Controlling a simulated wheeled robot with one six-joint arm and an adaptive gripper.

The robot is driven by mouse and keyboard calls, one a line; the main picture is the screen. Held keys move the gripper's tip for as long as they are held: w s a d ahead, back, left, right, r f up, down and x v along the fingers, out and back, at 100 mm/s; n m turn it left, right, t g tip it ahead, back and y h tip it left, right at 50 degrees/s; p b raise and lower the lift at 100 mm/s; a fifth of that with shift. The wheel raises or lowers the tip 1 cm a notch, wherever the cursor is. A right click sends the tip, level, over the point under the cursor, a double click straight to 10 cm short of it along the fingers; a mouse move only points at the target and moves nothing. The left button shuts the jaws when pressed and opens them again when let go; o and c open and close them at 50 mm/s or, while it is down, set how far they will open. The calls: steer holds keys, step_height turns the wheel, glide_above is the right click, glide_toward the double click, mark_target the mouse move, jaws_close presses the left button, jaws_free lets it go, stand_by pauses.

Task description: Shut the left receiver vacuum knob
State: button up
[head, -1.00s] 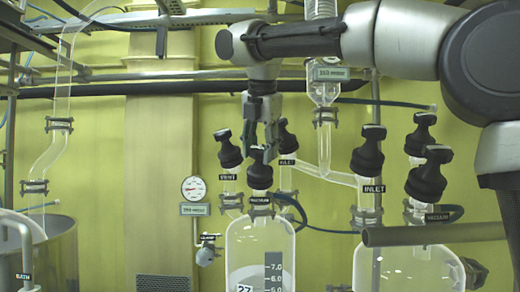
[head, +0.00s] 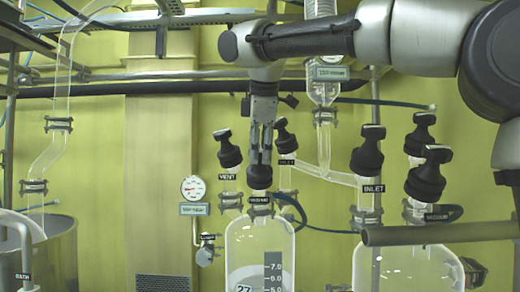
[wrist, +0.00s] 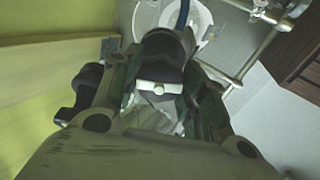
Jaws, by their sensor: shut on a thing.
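The left receiver (head: 260,245) is a clear glass vessel with a number scale. Its black vacuum knob (head: 259,177) stands at the middle of its top, above a small label. My gripper (head: 261,155) points straight down over this knob, its fingers shut on the knob's upper part. In the head view the fingers look narrow and hide the knob's handle. In the wrist view the black knob (wrist: 163,60) lies between the two fingers, with a small pale piece at its near edge.
The black vent knob (head: 229,150) is close on the left and the inlet knob (head: 286,137) close on the right. The right receiver (head: 405,270) carries several similar knobs. A grey bar (head: 430,233) crosses in front of it. A gauge (head: 193,188) is on the left.

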steer(key=m, duration=0.5)
steer(key=shift+m, duration=0.4)
steer(key=m, duration=0.5)
steer(key=shift+t, duration=0.3)
steer(key=m, duration=0.5)
steer(key=shift+h, duration=0.3)
steer(key=m, duration=0.5)
steer(key=shift+a, duration=0.1)
steer(key=m, duration=0.5)
steer(key=shift+h, duration=0.3)
steer(key=m, duration=0.5)
steer(key=shift+a+m, duration=0.1)
steer(key=shift+m, duration=0.2)
steer(key=m, duration=1)
steer(key=shift+g, duration=0.4)
